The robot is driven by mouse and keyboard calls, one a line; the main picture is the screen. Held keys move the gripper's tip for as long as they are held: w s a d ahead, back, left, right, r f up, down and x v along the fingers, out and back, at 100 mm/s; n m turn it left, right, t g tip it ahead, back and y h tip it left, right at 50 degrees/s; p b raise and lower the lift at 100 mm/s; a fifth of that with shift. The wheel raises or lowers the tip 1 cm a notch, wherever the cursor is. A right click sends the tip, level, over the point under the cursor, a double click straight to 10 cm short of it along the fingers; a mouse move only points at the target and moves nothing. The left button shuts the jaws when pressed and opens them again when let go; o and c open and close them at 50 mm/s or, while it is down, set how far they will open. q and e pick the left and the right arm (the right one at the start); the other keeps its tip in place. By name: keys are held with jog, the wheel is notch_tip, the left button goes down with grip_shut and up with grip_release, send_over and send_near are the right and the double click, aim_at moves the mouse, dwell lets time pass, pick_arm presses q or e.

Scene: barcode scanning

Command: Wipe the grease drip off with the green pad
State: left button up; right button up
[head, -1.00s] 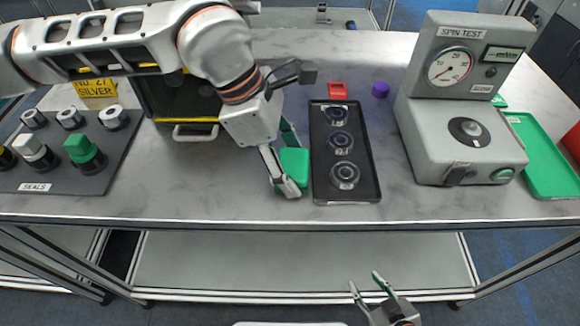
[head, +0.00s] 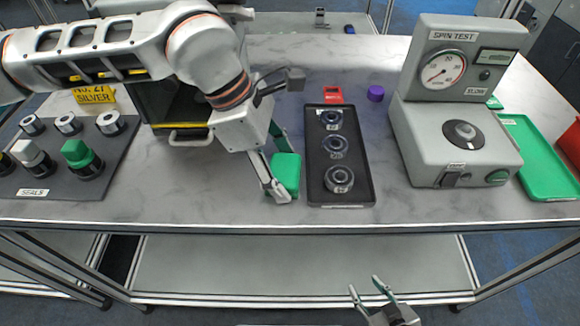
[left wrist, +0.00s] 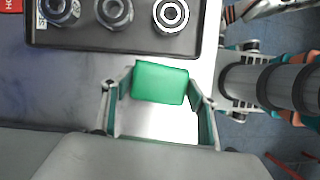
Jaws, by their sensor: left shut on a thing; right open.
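The green pad (head: 287,172) is held in my left gripper (head: 278,178), low over or on the grey marbled worktop just left of the black tray. The left wrist view shows the pad (left wrist: 160,83) between the two fingers, with bright bare worktop beside it. I cannot tell for sure whether the pad touches the worktop. No grease drip can be made out; anything under the pad is hidden. My right gripper (head: 367,287) is open and empty, below the worktop's front edge.
The black tray (head: 317,192) with three bearings stands close to the pad's right. The seals board (head: 85,185) and a dark yellow-trimmed bin (head: 165,105) are left.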

aim_at(278, 208)
pick_arm(q)
jog(key=shift+w+a+n, duration=0.3)
jog(key=shift+w+a, duration=0.45)
jog(key=shift+a, duration=0.05)
jog(key=shift+w+a+f, duration=0.1)
jog(key=shift+a+f, duration=0.2)
jog(key=shift+a, duration=0.05)
jog(key=shift+s+d, duration=0.2)
jog(key=shift+s, duration=0.85)
jog(key=shift+s+f, duration=0.2)
jog(key=shift+s, duration=0.1)
jog(key=shift+s+p, duration=0.4)
jog(key=shift+s, duration=2.05)
pick_arm(e)
jog(key=shift+w+a+r, duration=0.25)
jog(key=shift+w+r, duration=0.4)
